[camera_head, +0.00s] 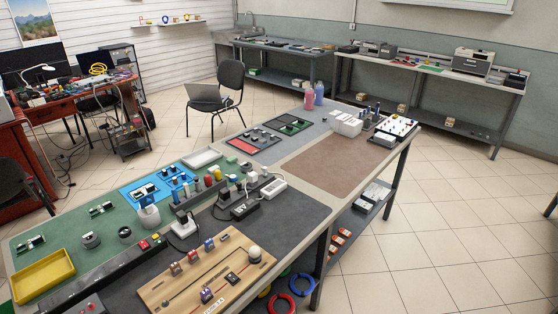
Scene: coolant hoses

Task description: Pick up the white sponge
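I cannot clearly make out a white sponge in the head view. A flat, pale rectangular item (201,159) lies at the far left edge of the long workbench, but I cannot tell whether it is a sponge or a tray. A white box-like item (346,125) stands toward the bench's far right end, and it looks more like a container. Neither of my grippers is in view, and nothing is seen held.
The workbench (310,215) runs diagonally, with a yellow tray (42,275), a wooden board (207,275) and power strips on it. The brown mat (325,163) is clear. A chair (230,77) holding a laptop stands behind. Tiled floor is free at right.

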